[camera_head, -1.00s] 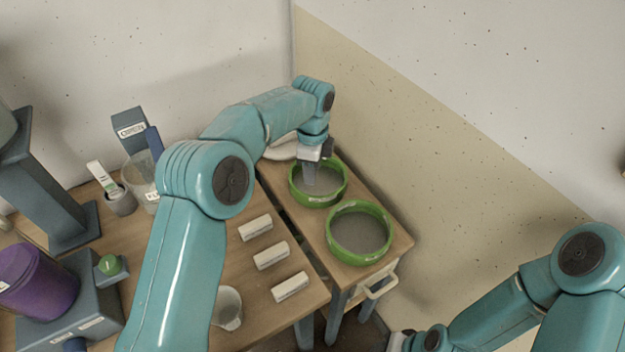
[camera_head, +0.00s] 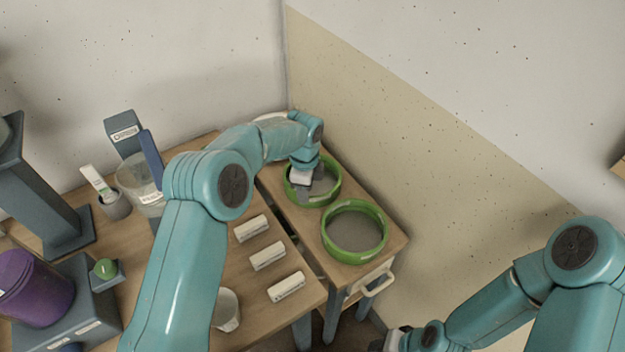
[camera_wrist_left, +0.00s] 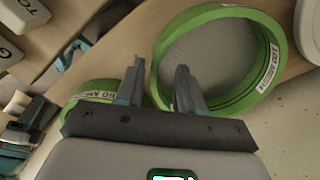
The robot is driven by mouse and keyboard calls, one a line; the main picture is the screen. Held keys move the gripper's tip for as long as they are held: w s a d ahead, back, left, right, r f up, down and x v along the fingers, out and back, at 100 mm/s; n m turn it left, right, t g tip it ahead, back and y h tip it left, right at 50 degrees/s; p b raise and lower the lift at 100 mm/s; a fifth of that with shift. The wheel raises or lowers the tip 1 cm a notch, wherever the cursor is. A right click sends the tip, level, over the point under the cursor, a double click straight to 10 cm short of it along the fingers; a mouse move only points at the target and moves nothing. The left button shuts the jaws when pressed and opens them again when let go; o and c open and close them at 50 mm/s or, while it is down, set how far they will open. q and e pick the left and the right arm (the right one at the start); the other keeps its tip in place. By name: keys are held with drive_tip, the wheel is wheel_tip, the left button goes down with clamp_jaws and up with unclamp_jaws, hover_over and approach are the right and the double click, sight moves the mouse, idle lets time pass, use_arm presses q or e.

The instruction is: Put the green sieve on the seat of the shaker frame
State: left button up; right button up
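Two green sieves stand on the small side table: the far sieve (camera_head: 331,192) and the near sieve (camera_head: 356,232). My left gripper (camera_head: 303,192) is down at the far sieve's rim. In the left wrist view, the gripper (camera_wrist_left: 160,82) is open, with one finger over the far sieve's opening (camera_wrist_left: 215,60) and the other outside its wall. I cannot tell whether either finger touches. The near sieve (camera_wrist_left: 88,92) is partly hidden behind the gripper there. My right gripper (camera_head: 392,342) is cut off at the bottom edge. I cannot tell which blue-grey part is the shaker frame.
Several white labelled blocks (camera_head: 267,256) and a clear cup (camera_head: 227,310) lie on the main table. A purple bucket (camera_head: 35,288), a blue-grey column (camera_head: 45,200) and a clear container (camera_head: 138,180) stand at left. A wall (camera_head: 430,150) bounds the side table at right.

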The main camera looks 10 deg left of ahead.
sight(305, 223)
use_arm(q)
wheel_tip(305, 223, down, 4)
drive_tip(key=shift+r, duration=0.15)
clamp_jaws()
drive_tip(key=shift+r, duration=0.15)
